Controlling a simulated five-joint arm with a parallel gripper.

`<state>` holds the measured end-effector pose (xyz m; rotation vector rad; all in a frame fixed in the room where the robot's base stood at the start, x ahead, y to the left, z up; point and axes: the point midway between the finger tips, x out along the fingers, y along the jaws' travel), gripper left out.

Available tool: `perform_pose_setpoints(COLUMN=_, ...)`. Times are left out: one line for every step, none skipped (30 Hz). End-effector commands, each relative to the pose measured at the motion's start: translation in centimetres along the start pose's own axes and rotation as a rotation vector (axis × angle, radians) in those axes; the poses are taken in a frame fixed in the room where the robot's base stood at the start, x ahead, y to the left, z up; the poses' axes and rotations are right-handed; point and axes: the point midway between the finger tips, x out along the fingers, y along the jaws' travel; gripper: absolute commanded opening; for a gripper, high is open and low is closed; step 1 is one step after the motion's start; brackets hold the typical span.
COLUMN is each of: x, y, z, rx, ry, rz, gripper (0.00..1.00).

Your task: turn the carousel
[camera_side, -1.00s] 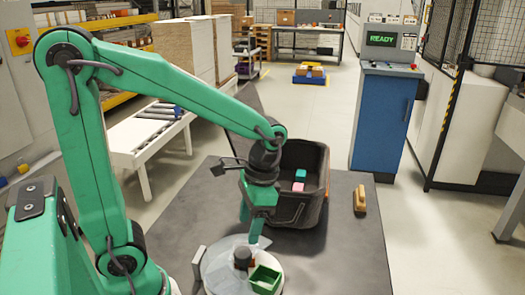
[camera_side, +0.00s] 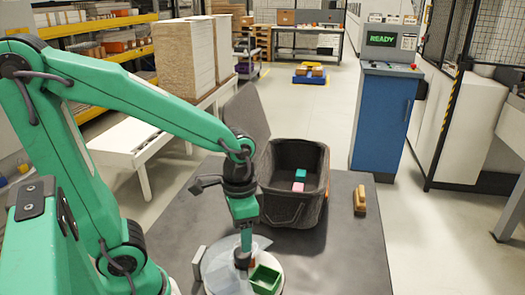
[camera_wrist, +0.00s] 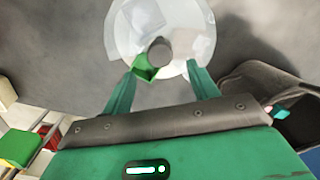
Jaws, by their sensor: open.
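The carousel (camera_side: 217,278) is a round pale disc on the dark table, with clear dividers, a dark central knob (camera_wrist: 159,51) and a green open box (camera_side: 265,279) on its near right part. It also shows in the wrist view (camera_wrist: 190,30). My gripper (camera_side: 245,246) points down at the knob in the side view. In the wrist view my gripper (camera_wrist: 161,72) has its two green fingers apart, with the knob beyond and between the tips. Whether a finger touches the knob cannot be told.
A dark open bin (camera_side: 291,206) with a teal block (camera_side: 300,175) and a pink block (camera_side: 298,187) stands behind the carousel. A wooden-handled tool (camera_side: 360,201) lies to the right. The table's right front (camera_side: 345,260) is clear.

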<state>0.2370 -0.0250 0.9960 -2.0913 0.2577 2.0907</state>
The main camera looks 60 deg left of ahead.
Motion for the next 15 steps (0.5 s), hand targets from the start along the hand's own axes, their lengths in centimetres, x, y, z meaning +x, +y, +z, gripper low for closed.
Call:
perform_pose_setpoints(x=0.6, y=0.0, z=0.1, rx=0.0, ry=-0.004, rz=0.001, gripper=0.59)
perform_pose_setpoints(x=0.9, y=0.0, z=0.1, rx=0.0, ry=-0.004, rz=0.001, gripper=0.59)
perform_pose_setpoints(x=1.4, y=0.0, z=0.1, rx=0.0, ry=-0.006, rz=0.001, gripper=0.59)
perform_pose_setpoints(x=1.8, y=0.0, z=0.1, rx=0.0, ry=-0.005, rz=0.001, gripper=0.59)
perform_pose_setpoints(x=2.1, y=0.0, z=0.1, rx=0.0, ry=-0.005, rz=0.001, gripper=0.59)
perform_pose_setpoints(x=2.6, y=0.0, z=0.1, rx=0.0, ry=-0.005, rz=0.001, gripper=0.59)
perform_pose_setpoints(x=3.0, y=0.0, z=0.1, rx=0.0, ry=-0.005, rz=0.001, gripper=0.59)
perform_pose_setpoints(x=3.3, y=0.0, z=0.1, rx=0.0, ry=-0.005, rz=0.001, gripper=0.59)
perform_pose_setpoints(x=3.8, y=0.0, z=0.1, rx=0.0, ry=-0.006, rz=0.001, gripper=0.59)
perform_pose_setpoints(x=4.0, y=0.0, z=0.1, rx=0.0, ry=-0.004, rz=0.001, gripper=0.59)
perform_pose_setpoints(x=4.3, y=0.0, z=0.1, rx=0.0, ry=-0.004, rz=0.001, gripper=0.59)
perform_pose_setpoints(x=4.6, y=0.0, z=0.1, rx=0.0, ry=-0.004, rz=0.001, gripper=0.59)
perform_pose_setpoints(x=4.9, y=0.0, z=0.0, rx=0.0, ry=-0.003, rz=0.0, gripper=0.59)
perform_pose_setpoints(x=5.1, y=0.0, z=0.1, rx=0.0, ry=-0.004, rz=0.001, gripper=0.59)
perform_pose_setpoints(x=5.3, y=0.0, z=0.1, rx=0.0, ry=-0.003, rz=0.0, gripper=0.59)
